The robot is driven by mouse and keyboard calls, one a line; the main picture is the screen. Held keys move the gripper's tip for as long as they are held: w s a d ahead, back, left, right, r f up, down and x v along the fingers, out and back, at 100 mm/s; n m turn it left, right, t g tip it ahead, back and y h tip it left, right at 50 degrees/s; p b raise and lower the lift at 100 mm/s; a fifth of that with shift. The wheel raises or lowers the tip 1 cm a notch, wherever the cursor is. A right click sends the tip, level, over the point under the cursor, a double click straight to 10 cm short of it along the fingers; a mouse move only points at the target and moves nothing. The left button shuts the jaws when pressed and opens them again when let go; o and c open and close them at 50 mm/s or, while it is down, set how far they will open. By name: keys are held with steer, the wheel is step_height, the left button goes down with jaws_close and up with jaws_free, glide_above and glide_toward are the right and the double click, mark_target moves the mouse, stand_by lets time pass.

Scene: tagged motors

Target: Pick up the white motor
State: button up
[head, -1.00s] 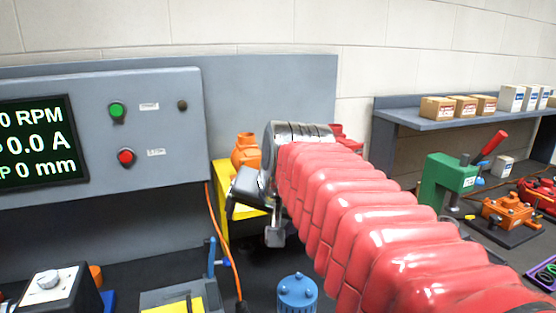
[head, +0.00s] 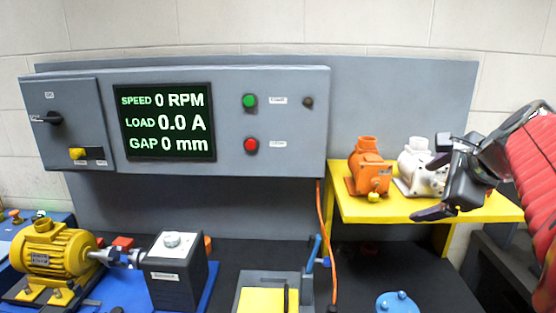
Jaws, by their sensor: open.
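The white motor (head: 413,168) stands on a yellow shelf (head: 380,207) at the right of the head view, beside an orange motor (head: 369,170) on its left. My gripper (head: 437,178) comes in from the right at the end of my red-sleeved arm. Its dark jaws are open and overlap the right part of the white motor in the picture. I cannot tell whether they touch it or stand in front of it. The right side of the white motor is hidden behind the jaws.
A grey control panel (head: 225,165) with a screen fills the back left. A yellow motor (head: 55,255) coupled to a dark box (head: 175,270) is at the lower left. An orange cable (head: 325,235) hangs left of the shelf. A blue part (head: 397,303) stands below the shelf.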

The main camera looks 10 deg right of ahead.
steer(key=d+m, duration=0.2)
steer(key=m, duration=0.3)
steer(key=m+t, duration=0.5)
steer(key=m, duration=0.8)
glide_toward(439, 174)
steer(key=w+r, duration=0.1)
steer(key=w, duration=0.1)
steer(key=shift+s+d+y, duration=0.25)
steer(key=shift+d+y, duration=0.05)
steer(key=shift+d, duration=0.05)
steer(key=shift+x, duration=4.35)
steer(key=shift+f+x, duration=0.2)
steer(key=shift+x, duration=2.4)
steer(key=shift+s+a, duration=0.1)
steer(key=shift+c, duration=0.2)
